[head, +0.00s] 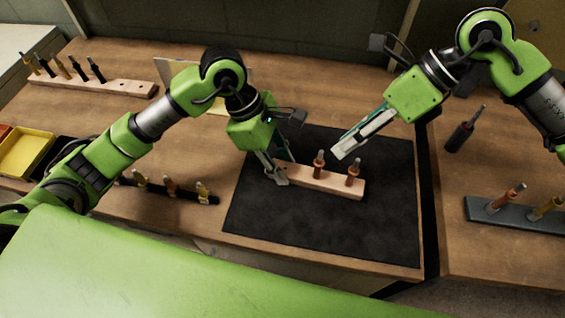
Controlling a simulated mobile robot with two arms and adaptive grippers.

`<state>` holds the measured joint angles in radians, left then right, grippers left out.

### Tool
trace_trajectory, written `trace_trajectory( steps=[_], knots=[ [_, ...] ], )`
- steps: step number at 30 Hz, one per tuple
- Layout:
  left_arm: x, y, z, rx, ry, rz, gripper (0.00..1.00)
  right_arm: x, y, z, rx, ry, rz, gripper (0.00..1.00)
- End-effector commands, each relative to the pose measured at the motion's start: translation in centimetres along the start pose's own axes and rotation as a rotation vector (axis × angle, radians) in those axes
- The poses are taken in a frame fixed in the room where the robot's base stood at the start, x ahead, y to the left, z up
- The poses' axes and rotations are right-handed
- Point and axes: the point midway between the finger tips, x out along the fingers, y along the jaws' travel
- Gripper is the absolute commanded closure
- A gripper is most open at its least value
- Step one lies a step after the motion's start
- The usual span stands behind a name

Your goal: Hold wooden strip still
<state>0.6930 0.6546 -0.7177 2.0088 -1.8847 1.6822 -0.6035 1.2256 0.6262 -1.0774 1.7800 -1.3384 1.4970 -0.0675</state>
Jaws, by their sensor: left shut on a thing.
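The wooden strip (333,186) lies on the black mat (320,225), slightly slanted. Two copper-coloured pins, a left one (319,164) and a right one (353,173), stand upright in it. My left gripper (279,175) is shut on the strip's left end, which its fingers partly hide.
A wooden rack (120,87) with several dark-handled tools is at the back left. A black strip with several pins (168,190) lies left of the mat. A grey rack (490,212) and a dark tool (460,135) are on the right. The mat's front is clear.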

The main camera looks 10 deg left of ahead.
Motion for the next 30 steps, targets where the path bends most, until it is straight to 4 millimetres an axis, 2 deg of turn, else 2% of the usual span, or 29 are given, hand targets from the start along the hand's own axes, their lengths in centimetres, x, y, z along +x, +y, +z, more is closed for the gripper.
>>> trace_trajectory(
  steps=[6,13,18,22,30],
  knots=[
    [0.0,0.0,0.0,0.000,-0.001,0.001,0.95,0.7,0.0,0.9,-0.462,0.126,-0.025,0.74],
    [0.0,0.0,0.0,0.000,-0.001,0.001,0.95,1.0,-0.3,1.2,-0.813,0.239,-0.017,0.74],
    [0.0,0.0,0.0,0.000,-0.001,0.001,0.95,1.0,-0.4,1.3,-0.927,0.276,-0.007,0.74],
    [0.0,0.0,0.0,0.000,-0.001,0.001,0.95,1.6,-0.5,1.1,-0.947,0.283,-0.003,0.74],
    [0.0,0.0,0.0,0.000,-0.001,0.001,0.95,5.0,-0.9,0.3,-0.943,0.282,-0.003,0.74]
  ],
)
